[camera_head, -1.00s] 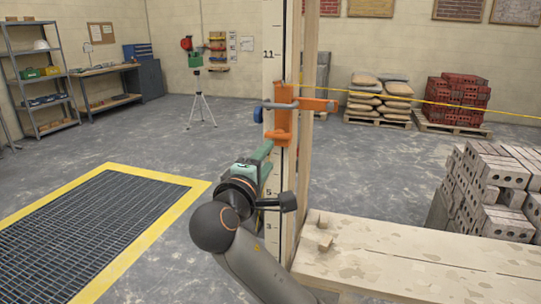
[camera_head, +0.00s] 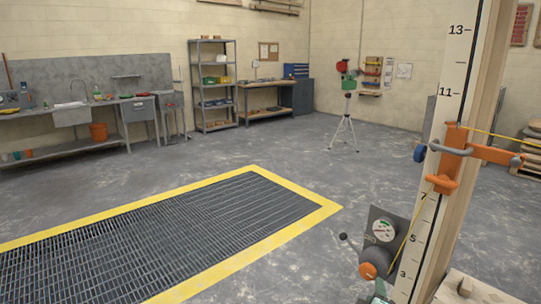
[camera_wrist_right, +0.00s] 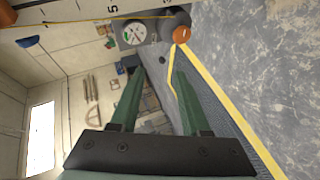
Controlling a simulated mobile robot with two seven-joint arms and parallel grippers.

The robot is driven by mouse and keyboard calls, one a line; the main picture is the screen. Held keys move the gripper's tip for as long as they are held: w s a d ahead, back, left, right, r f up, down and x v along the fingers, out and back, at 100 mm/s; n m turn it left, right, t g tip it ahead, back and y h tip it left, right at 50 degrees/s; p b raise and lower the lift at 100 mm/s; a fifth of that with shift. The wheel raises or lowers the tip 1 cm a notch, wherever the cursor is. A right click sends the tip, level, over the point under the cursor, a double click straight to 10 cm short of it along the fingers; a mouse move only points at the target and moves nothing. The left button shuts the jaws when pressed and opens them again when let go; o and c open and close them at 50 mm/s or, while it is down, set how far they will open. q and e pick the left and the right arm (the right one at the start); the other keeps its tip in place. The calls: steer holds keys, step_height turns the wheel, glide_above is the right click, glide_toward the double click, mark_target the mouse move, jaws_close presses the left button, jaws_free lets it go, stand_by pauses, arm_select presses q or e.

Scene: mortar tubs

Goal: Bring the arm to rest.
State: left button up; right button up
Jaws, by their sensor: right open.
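Only a small green part of my right gripper (camera_head: 379,291) shows at the bottom edge in the head view, left of the marked post (camera_head: 428,237). In the right wrist view its two green fingers (camera_wrist_right: 158,72) stand apart with nothing between them. A grey plate with a round dial (camera_head: 384,230) and an orange knob (camera_head: 368,270) shows just above the gripper in the head view. In the wrist view the dial (camera_wrist_right: 133,33) and the knob (camera_wrist_right: 181,35) lie beyond the fingertips, apart from them. My left gripper is not in view.
An orange clamp (camera_head: 453,160) grips the post, with a yellow line at it. A corner of wooden planking (camera_head: 478,291) is at bottom right. A tripod (camera_head: 345,130) stands farther back.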

steer(key=s+a+f+m+g+y, duration=0.1)
steer(key=s+a+f+y, duration=0.1)
steer(key=s+f, duration=0.4)
steer(key=s+a+f+m+g+y, duration=0.1)
steer(key=s+a+f+y, duration=0.2)
steer(key=f, duration=0.6)
steer(key=s+f+m+y, duration=0.1)
steer(key=s+f+m, duration=0.2)
steer(key=s, duration=0.5)
steer(key=s+a+f+m+g+y+p, duration=0.1)
steer(key=s+f+m, duration=0.2)
steer(key=s+f, duration=0.2)
steer(key=s, duration=0.3)
steer(key=shift+s+a+m+g+y+p, duration=0.2)
steer(key=shift+m+g+y+p, duration=0.1)
steer(key=shift+y, duration=0.1)
steer(key=shift+f, duration=0.1)
